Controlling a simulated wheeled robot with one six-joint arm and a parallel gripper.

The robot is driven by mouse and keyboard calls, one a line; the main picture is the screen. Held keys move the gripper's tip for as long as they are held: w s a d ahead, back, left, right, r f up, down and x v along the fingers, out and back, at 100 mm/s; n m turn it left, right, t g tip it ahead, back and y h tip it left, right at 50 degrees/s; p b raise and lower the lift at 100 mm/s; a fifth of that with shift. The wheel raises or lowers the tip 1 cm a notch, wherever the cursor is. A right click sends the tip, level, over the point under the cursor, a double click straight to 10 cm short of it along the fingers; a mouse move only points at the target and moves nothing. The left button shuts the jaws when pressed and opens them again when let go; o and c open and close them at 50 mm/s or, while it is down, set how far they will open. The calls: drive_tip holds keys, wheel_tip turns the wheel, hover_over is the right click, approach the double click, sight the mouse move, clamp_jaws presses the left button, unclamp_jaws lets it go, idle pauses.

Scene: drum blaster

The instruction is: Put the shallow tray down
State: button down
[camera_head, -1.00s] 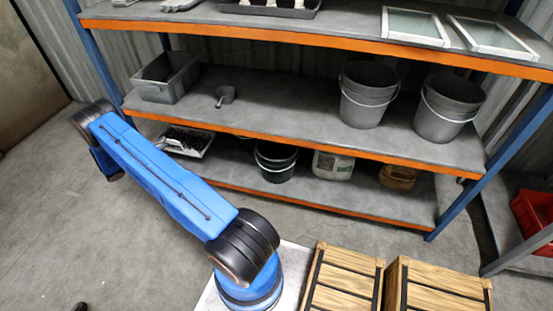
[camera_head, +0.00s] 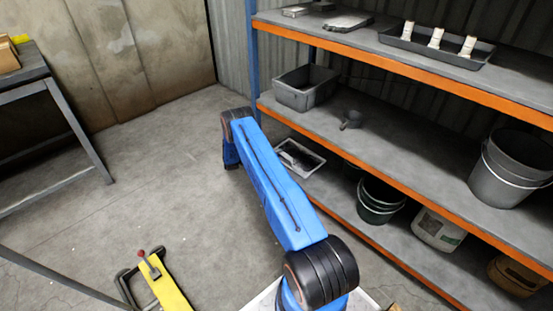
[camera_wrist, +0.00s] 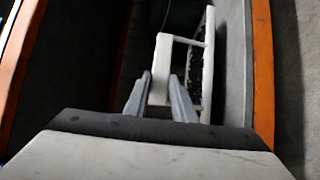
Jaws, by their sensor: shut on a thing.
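A shallow white tray (camera_head: 316,159) with dark contents shows low at the left end of the shelving, beside my arm. In the wrist view, its pale rim (camera_wrist: 208,70) runs beside my gripper (camera_wrist: 159,88), with dark bits inside it. My gripper is shut on a white piece that joins this rim by a thin bar, so it appears to hold the tray by its edge. The tray's underside is hidden, so I cannot tell whether it touches the lower shelf. In the head view my arm hides the gripper.
An orange shelf edge (camera_wrist: 262,70) runs close on the right in the wrist view. The middle shelf holds a grey bin (camera_head: 306,92), a scoop (camera_head: 350,120) and a bucket (camera_head: 508,165). A dark tray (camera_head: 437,46) lies above. Open floor is left; a yellow pallet-jack-like object (camera_head: 170,288) stands there.

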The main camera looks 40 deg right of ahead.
wheel_tip(320, 180, down, 3)
drive_tip(key=shift+r, duration=0.2)
drive_tip(key=c, duration=1.5)
unclamp_jaws()
